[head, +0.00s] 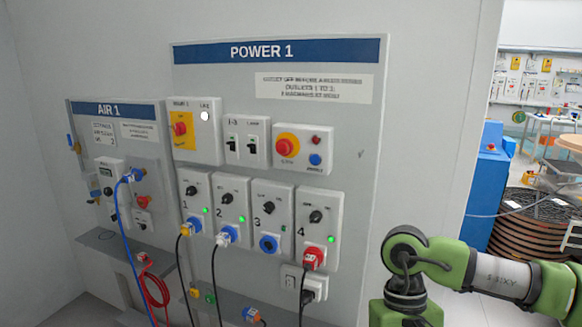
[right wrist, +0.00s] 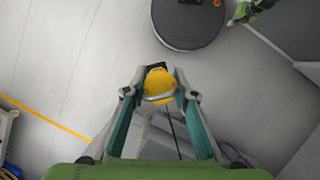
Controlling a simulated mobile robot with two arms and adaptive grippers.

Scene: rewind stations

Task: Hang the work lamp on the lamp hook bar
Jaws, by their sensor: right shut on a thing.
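My right gripper (right wrist: 160,92) shows in the right wrist view, shut on the work lamp (right wrist: 159,84). The lamp is yellow and rounded, with a pale band across it and a black part at its far end. A dark thin line like a cord runs down from it between the fingers. The lamp hangs clear above the grey floor. In the head view only links of my arm show at the lower right, and no gripper is visible. I cannot make out the lamp hook bar in either view. My left gripper is not in view.
The POWER 1 panel (head: 360,150) has switches, outlets and plugged cables. The AIR 1 panel (head: 88,130) is left of it, with blue and red hoses. A grey ledge (head: 100,237) runs below. A blue cabinet (head: 487,185) and stacked reels (head: 530,225) stand at right.

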